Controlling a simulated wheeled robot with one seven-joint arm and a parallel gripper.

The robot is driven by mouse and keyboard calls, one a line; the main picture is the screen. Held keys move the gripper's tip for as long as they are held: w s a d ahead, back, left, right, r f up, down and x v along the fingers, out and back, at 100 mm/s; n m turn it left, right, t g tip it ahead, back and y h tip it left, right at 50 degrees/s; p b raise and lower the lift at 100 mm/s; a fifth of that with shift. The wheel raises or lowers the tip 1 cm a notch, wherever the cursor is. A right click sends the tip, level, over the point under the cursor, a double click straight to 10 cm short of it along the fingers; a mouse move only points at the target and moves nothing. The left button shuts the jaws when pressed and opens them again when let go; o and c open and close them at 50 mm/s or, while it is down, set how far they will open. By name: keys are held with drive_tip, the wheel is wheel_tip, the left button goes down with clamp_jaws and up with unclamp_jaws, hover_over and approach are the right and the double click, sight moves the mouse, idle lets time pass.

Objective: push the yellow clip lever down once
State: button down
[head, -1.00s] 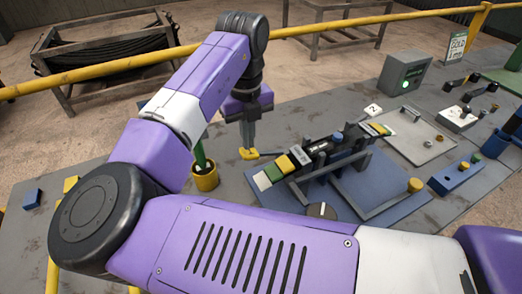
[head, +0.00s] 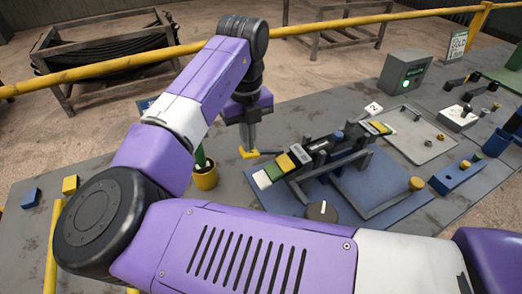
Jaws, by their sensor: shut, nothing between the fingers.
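The yellow clip lever (head: 248,155) shows as a small yellow end on a thin dark arm. It lies at the left end of the dark spring rack (head: 320,150), which stands on a blue base plate (head: 385,172). My gripper (head: 249,146) points straight down with its grey fingers together and nothing between them. Its tips are right at the yellow end and hide part of it. They look in contact, but I cannot tell for sure. Several white, green, yellow and black blocks sit along the rack.
A yellow pot (head: 205,178) with a green stem stands close to the left of my gripper. A grey tray (head: 425,137) and a box with a green light (head: 403,75) are at the right.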

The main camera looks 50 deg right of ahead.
sight(249, 154)
drive_tip(key=shift+f+b, duration=1.25)
drive_tip(key=shift+f, duration=1.15)
wheel_tip(249, 154, up, 10)
drive_tip(key=p, duration=0.8)
drive_tip(key=shift+r, duration=0.2)
drive_tip(key=shift+f, duration=0.1)
